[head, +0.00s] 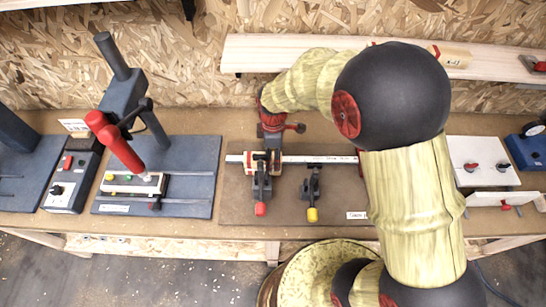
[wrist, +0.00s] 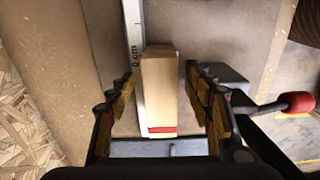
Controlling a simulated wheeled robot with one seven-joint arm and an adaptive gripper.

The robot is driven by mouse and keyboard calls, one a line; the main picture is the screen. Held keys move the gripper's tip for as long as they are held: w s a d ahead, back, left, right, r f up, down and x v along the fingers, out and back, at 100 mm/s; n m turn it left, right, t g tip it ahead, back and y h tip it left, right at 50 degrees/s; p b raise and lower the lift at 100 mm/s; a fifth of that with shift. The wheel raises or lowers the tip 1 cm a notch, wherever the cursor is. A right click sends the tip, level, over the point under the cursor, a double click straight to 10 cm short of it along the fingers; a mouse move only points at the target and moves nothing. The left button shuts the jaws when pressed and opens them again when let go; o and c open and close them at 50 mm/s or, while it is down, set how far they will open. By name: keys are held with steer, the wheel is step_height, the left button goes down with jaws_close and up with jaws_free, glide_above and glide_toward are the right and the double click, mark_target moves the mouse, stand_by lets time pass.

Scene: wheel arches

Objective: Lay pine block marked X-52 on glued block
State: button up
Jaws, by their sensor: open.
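My gripper (head: 272,138) is open above the left part of the clamping fixture (head: 236,205). In the wrist view a pale wooden block (wrist: 160,92) with a red stripe near one end lies between the spread fingers of my gripper (wrist: 160,82), with gaps on both sides. In the head view, pale wood (head: 257,157) shows just below the gripper, mostly hidden. Another pine block (head: 455,57) lies on the back shelf, its dark marking too small to read. I cannot tell which block is X-52 or which is glued.
A white ruler (head: 315,159) runs along the fixture. Black clamps with a red tip (head: 260,209) and a yellow tip (head: 312,214) stand in front. A press with a red handle (head: 118,142) stands left. My arm hides part of the bench.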

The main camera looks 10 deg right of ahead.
steer(key=s+d+r+m+t, duration=0.1)
steer(key=s+d+r+m, duration=0.1)
steer(key=r, duration=0.6)
steer(key=s+d+r+m+t+p, duration=0.1)
steer(key=s+r+m, duration=0.1)
steer(key=r, duration=0.5)
steer(key=s+d+r+m, duration=0.2)
steer(key=r+m, duration=0.1)
steer(key=r, duration=0.5)
steer(key=s+d+r+m+t, duration=0.1)
steer(key=s+d+r+m, duration=0.1)
steer(key=s, duration=0.4)
steer(key=s+d+r+m+t, duration=0.2)
steer(key=s+r+m, duration=0.2)
steer(key=s+m, duration=0.2)
steer(key=shift+s+d+r+m+t, duration=0.15)
steer(key=shift+s+d+m+t, duration=0.15)
steer(key=shift+d+m, duration=0.1)
